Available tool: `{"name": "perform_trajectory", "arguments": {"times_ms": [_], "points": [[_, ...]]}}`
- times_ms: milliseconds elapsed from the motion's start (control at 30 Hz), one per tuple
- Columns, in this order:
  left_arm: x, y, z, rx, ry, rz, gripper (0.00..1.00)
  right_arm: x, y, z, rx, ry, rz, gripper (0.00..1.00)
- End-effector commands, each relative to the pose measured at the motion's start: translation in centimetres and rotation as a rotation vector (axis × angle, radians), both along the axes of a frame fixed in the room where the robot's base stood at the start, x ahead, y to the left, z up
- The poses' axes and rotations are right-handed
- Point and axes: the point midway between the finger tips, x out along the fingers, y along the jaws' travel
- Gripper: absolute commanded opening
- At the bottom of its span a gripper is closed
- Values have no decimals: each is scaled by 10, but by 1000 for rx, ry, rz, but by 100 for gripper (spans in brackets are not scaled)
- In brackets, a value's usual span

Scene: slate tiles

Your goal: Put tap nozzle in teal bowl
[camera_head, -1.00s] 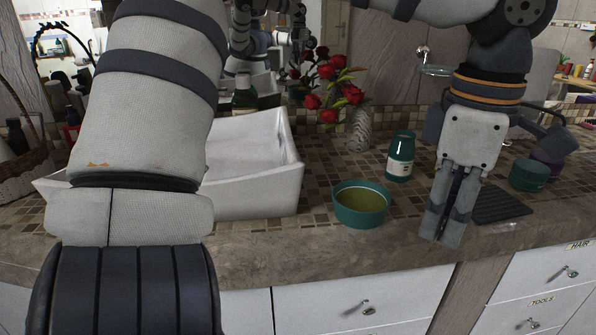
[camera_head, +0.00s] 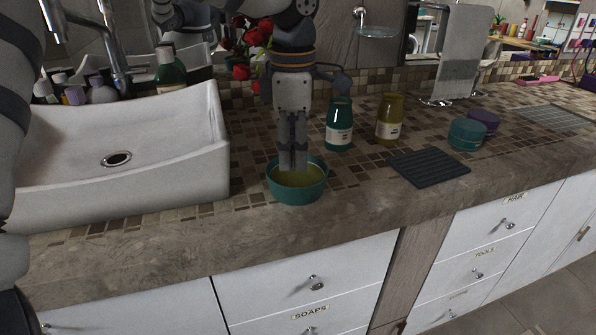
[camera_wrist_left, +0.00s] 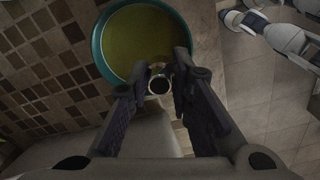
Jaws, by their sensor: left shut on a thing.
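The teal bowl (camera_head: 298,191), with a yellowish-green inside, stands on the tiled counter near its front edge. My left gripper (camera_head: 293,166) points down over the bowl, its fingertips at or just inside the rim in the head view. In the left wrist view the gripper (camera_wrist_left: 159,88) is shut on the tap nozzle (camera_wrist_left: 159,84), a small dark metallic cylinder with a round end. There the bowl's teal rim (camera_wrist_left: 98,46) curves beyond the fingertips. The nozzle cannot be made out in the head view. My right gripper is not in view.
A white sink (camera_head: 190,165) stands left of the bowl. A teal bottle (camera_head: 339,128) and an olive bottle (camera_head: 389,118) stand behind right. A dark ribbed mat (camera_head: 428,167) and a teal jar (camera_head: 466,134) lie farther right. Red flowers (camera_head: 240,55) are behind the gripper.

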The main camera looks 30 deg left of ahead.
Motion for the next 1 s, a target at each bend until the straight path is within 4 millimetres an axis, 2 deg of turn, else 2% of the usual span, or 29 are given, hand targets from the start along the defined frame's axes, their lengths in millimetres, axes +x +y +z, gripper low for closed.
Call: {"name": "perform_trajectory", "arguments": {"times_ms": [33,167,233,367,767,800,833,867,1000], "points": [[6,2,-14,1,11,-1,0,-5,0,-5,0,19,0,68],[16,5,-23,1,6,0,0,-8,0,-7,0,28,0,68],[24,8,-35,2,7,-1,0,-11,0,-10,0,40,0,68],[21,7,-54,2,1,-3,0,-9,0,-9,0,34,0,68],[21,6,-61,-1,-2,-2,0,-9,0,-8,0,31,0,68],[21,7,-61,-1,-2,-2,28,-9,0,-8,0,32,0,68],[21,7,-60,0,-1,-1,35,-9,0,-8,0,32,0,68],[21,7,-60,0,-1,-1,40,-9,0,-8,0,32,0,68],[21,7,-60,0,-1,-2,40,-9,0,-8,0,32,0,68]]}}
